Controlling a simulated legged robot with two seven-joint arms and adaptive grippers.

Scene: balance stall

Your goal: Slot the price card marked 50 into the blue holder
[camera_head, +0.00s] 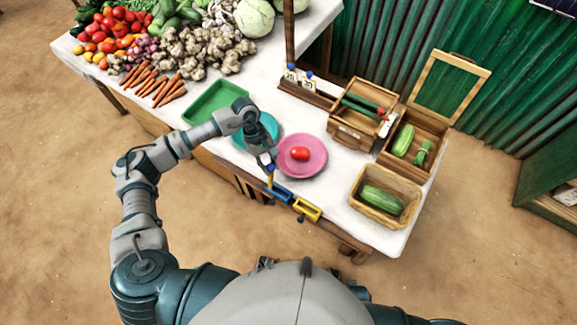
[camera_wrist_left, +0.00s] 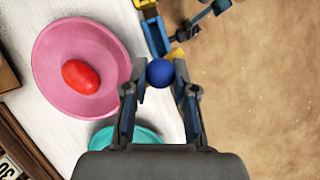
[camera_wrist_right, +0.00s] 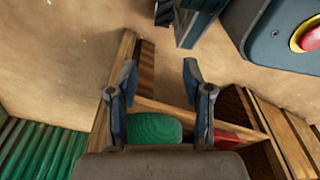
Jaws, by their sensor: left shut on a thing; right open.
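My left gripper (camera_head: 268,166) is shut on a blue ball knob (camera_wrist_left: 160,73). A small yellow piece (camera_head: 270,181) shows below the knob, most likely the edge of the held price card; its number cannot be read. It hangs close to the left end of the blue holder (camera_head: 281,194) at the table's front edge. The blue holder also shows in the left wrist view (camera_wrist_left: 155,36), just ahead of the knob. Whether card and holder touch cannot be told. My right gripper (camera_wrist_right: 157,75) is open and empty; it is outside the head view.
A yellow holder (camera_head: 307,210) sits right of the blue one. A pink plate (camera_head: 316,146) with a red tomato (camera_head: 300,154) and a teal plate (camera_head: 273,127) lie behind. Cards marked 20 (camera_head: 290,77) and 30 (camera_head: 308,83) stand in a rack. A basket (camera_head: 367,211) stands right.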

